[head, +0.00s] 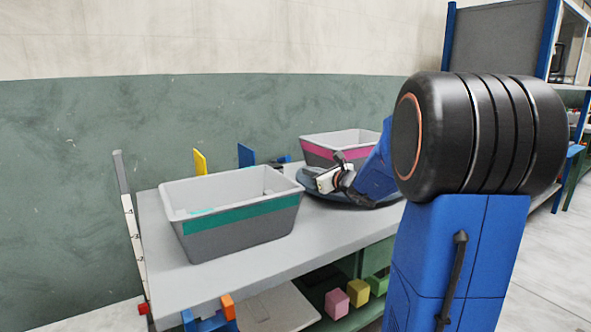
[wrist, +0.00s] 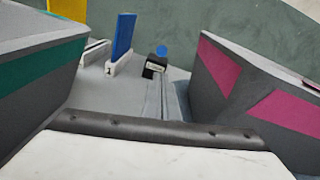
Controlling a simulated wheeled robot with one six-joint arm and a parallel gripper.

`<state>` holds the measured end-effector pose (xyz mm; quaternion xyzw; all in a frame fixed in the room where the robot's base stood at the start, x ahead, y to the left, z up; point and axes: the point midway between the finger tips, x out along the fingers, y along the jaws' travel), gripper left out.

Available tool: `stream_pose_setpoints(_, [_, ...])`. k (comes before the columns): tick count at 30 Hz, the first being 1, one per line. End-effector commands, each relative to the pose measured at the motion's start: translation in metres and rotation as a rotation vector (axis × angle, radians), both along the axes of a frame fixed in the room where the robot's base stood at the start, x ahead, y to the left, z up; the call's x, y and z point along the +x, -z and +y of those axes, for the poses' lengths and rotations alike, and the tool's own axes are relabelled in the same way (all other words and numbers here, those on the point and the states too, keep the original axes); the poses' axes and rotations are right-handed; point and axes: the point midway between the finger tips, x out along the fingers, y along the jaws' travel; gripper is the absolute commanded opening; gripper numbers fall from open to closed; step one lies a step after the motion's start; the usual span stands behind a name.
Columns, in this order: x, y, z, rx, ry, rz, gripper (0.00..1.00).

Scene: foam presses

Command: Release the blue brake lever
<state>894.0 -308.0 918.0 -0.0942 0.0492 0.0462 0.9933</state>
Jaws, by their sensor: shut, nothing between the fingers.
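The blue brake lever (wrist: 123,37) stands nearly upright in a pale slotted base (wrist: 117,66) in the wrist view. In the head view the blue lever (head: 246,155) shows behind the teal-striped bin. A yellow lever (wrist: 68,8) stands to its left; it also shows in the head view (head: 200,162). My gripper (head: 326,180) is over the table between the two bins, to the right of the blue lever and apart from it. In the wrist view my gripper (wrist: 155,129) fills the bottom edge, shut and empty. Its fingertips are hard to make out.
A grey bin with a teal stripe (head: 243,217) stands at the table's front left. A magenta-striped bin (head: 320,150) stands behind my gripper. A small black block (wrist: 155,66) and a blue disc (wrist: 162,50) lie right of the blue lever. Coloured cubes (head: 337,303) sit on the lower shelf.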

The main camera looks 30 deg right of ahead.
Motion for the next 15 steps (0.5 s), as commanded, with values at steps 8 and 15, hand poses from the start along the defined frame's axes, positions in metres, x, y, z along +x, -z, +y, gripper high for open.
stream_pose_setpoints(8, [0.017,0.007,0.002,-0.001,0.001,0.002,0.00])
stream_pose_setpoints(15, [0.018,0.007,0.002,-0.001,0.001,0.002,0.00])
